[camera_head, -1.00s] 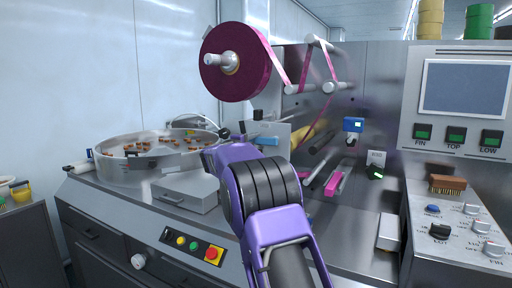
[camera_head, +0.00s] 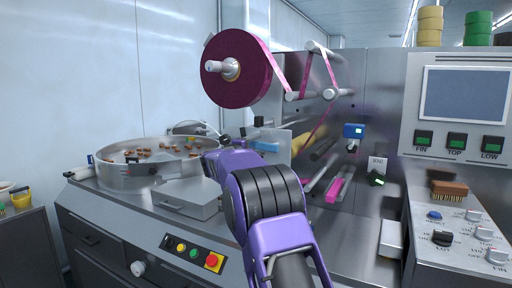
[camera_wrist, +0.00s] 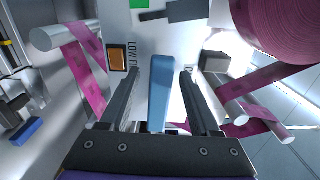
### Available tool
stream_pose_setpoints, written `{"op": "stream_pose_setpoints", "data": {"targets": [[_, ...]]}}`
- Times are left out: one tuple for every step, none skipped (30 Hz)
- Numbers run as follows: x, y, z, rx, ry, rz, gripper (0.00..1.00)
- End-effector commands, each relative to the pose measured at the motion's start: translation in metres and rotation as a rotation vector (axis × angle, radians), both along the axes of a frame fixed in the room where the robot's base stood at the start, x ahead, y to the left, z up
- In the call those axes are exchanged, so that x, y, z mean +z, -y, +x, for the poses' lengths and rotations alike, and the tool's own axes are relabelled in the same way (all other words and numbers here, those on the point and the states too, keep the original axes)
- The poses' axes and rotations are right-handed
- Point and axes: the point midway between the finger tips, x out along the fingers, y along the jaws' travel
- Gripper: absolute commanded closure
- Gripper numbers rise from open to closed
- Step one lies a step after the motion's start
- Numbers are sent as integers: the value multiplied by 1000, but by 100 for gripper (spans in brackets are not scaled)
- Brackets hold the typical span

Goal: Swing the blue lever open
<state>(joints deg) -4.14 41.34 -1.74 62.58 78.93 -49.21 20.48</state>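The blue lever (camera_wrist: 159,88) shows in the wrist view as a smooth, light-blue bar in the middle of the picture. My gripper (camera_wrist: 161,74) is open, with one dark finger on each side of the lever. Gaps show between the bar and both fingers, so it is not clamped. In the head view, a small blue part that looks like the lever (camera_head: 265,147) shows just behind my purple arm. My fingers are mostly hidden there by the arm. The lever's pivot is not clear in either view.
A large maroon film roll (camera_head: 236,69) and its rollers (camera_head: 329,94) stand close to my gripper. A round metal bowl (camera_head: 150,172) with small brown pieces is at left. A control panel (camera_head: 458,231) with knobs is at right. A row of buttons (camera_head: 194,252) lines the front.

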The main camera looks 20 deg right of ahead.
Motion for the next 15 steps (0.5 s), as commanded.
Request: {"op": "stream_pose_setpoints", "data": {"targets": [[0,0,0,0,0,0,38],[0,0,0,0,0,0,38],[0,0,0,0,1,-1,38],[0,0,0,0,1,-1,38],[0,0,0,0,1,-1,38],[0,0,0,0,1,-1,38],[0,0,0,0,1,-1,38],[0,-1,-1,0,1,-1,38],[1,-2,-2,0,1,-1,38],[1,-4,-4,1,1,-1,38],[1,-6,-6,1,1,-1,38],[1,-9,-9,1,0,0,38],[0,-12,-12,1,0,0,38],[0,-16,-16,1,1,1,38],[0,-22,-21,3,0,0,38]]}}
